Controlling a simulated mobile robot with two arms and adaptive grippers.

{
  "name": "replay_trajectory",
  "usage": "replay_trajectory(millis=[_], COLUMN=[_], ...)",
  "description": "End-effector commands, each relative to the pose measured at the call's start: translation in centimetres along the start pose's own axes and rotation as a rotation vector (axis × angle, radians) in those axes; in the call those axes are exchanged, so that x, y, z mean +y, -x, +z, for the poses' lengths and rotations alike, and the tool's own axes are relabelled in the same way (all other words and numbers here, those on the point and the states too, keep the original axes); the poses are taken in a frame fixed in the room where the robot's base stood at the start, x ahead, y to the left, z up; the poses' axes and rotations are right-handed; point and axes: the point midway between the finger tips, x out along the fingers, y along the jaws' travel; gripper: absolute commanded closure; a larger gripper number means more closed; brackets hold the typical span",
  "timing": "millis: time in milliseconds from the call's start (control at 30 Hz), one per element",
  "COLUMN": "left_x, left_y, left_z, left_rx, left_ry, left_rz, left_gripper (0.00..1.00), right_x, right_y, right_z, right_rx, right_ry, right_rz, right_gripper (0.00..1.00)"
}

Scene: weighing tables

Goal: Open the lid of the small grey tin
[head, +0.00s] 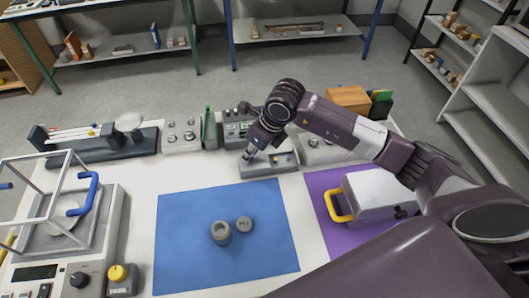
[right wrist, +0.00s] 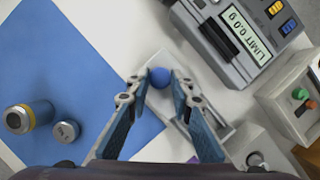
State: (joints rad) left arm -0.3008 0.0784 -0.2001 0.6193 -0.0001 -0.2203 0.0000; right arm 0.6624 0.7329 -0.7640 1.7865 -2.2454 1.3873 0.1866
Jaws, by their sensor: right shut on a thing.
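My right gripper (head: 248,156) is over a low grey box-like tin (head: 268,169) behind the blue mat. In the right wrist view the gripper's fingers (right wrist: 163,78) are shut on a round blue knob (right wrist: 160,77). The knob sits over a pale grey rectangular piece (right wrist: 213,132), partly hidden by the fingers. I cannot tell whether this piece is raised from the tin. My left gripper is not in view.
A larger grey cylinder (head: 220,237) and a smaller one (head: 244,224) stand on the blue mat (head: 180,265). A balance frame (head: 52,200) is at left. A case with a yellow handle (head: 338,204) lies on the purple mat (head: 322,187). Instruments line the table's back.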

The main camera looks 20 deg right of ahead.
Motion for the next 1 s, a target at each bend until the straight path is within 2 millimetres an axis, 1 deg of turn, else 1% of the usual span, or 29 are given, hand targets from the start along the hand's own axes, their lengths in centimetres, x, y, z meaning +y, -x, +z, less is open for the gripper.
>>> replay_trajectory(millis=[233, 267, 400, 433, 667, 767, 867, 967, 1000], left_x=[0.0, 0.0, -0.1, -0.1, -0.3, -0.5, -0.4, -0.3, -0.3], left_y=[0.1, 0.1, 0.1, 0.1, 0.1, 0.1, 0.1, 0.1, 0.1], left_z=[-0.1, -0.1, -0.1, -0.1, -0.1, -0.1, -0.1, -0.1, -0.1], left_rx=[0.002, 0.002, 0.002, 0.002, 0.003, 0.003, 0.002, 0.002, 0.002], left_ry=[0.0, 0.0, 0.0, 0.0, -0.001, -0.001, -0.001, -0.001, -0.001], left_rz=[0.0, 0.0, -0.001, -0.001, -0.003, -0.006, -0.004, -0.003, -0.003], left_gripper=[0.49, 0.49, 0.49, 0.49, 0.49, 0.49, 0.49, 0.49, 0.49], right_x=[-0.1, -0.1, -0.1, -0.1, -0.1, -0.1, -0.2, -0.2, -0.2], right_y=[0.1, 0.1, 0.1, 0.1, 0.1, 0.4, 1.6, 3.4, 4.3], right_z=[0.0, 0.0, 0.0, 0.0, 0.0, 0.0, 0.1, 0.0, 0.1], right_rx=[0.002, 0.002, 0.001, 0.001, 0.001, 0.001, -0.002, -0.002, -0.002], right_ry=[0.0, 0.0, 0.0, 0.0, 0.0, 0.0, 0.0, 0.003, 0.001], right_rz=[-0.002, -0.002, -0.002, -0.002, -0.002, -0.002, -0.004, -0.005, -0.005], right_gripper=[1.0, 0.78, 0.63, 0.61, 0.61, 0.61, 0.61, 0.61, 0.61])
